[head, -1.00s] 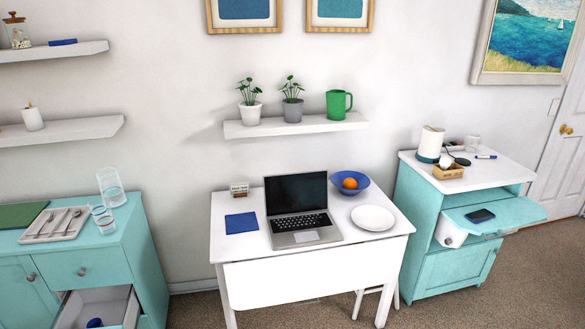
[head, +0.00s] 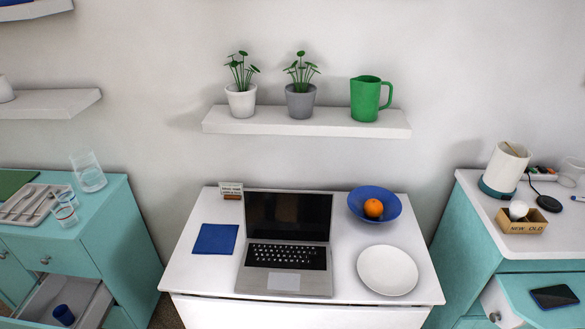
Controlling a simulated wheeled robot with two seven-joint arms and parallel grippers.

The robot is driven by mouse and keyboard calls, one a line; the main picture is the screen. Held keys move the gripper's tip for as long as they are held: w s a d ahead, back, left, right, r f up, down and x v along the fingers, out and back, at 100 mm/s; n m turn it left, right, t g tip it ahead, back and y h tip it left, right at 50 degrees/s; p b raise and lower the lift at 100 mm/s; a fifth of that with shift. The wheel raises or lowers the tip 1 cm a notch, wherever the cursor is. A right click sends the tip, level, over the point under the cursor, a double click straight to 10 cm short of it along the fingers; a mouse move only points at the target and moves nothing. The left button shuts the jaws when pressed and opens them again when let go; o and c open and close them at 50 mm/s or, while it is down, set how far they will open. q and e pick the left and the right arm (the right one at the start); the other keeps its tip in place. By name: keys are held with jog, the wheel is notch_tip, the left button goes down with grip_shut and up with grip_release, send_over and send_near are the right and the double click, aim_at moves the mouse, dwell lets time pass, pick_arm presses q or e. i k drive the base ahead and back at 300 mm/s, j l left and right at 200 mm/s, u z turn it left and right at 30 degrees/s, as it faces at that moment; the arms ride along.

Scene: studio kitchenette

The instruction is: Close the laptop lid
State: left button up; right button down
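The laptop (head: 286,256) stands open on the white table (head: 207,279), with its keyboard facing me. Its dark screen (head: 288,216) is raised and leans slightly back toward the wall. Neither of my grippers shows in the head view.
A blue napkin (head: 215,239) lies left of the laptop. A white plate (head: 387,270) and a blue bowl (head: 360,209) with an orange (head: 373,208) are right of it. A small sign (head: 231,190) stands behind. A shelf (head: 300,124) with plants and a green jug (head: 366,98) hangs above.

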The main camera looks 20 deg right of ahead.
aim_at(269, 214)
jog(key=i+l+u, duration=0.1)
jog(key=l, duration=0.35)
jog(key=i+l+u, duration=0.15)
jog(key=l, duration=0.3)
jog(key=l+u, duration=0.1)
jog(key=l, duration=0.35)
